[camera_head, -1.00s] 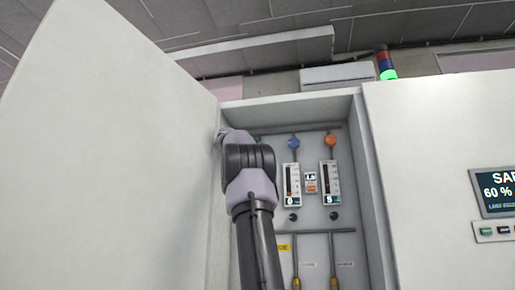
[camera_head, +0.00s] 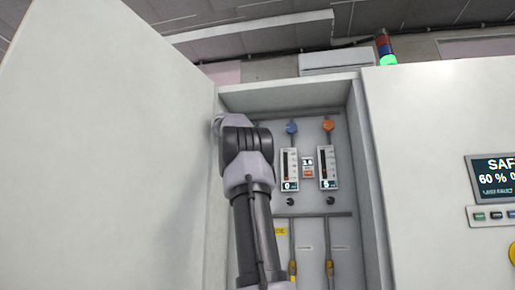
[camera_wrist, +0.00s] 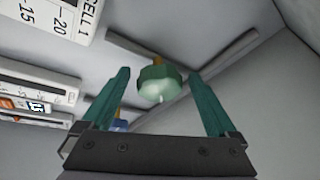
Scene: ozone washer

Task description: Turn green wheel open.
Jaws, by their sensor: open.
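The green wheel (camera_wrist: 158,84) is a small faceted knob on a brass stem, seen in the wrist view just ahead of my gripper. My gripper (camera_wrist: 160,82) is open, with one teal finger on each side of the wheel and a visible gap to both in the picture. Whether the fingertips reach fully around it in depth, I cannot tell. In the head view my arm hides the green wheel and the gripper.
The open cabinet holds a blue wheel (camera_head: 292,127), an orange wheel (camera_head: 328,125) and gauges (camera_head: 289,170) right of my arm. The large open door (camera_head: 110,150) stands on the left. A control screen (camera_head: 493,177) is at the right.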

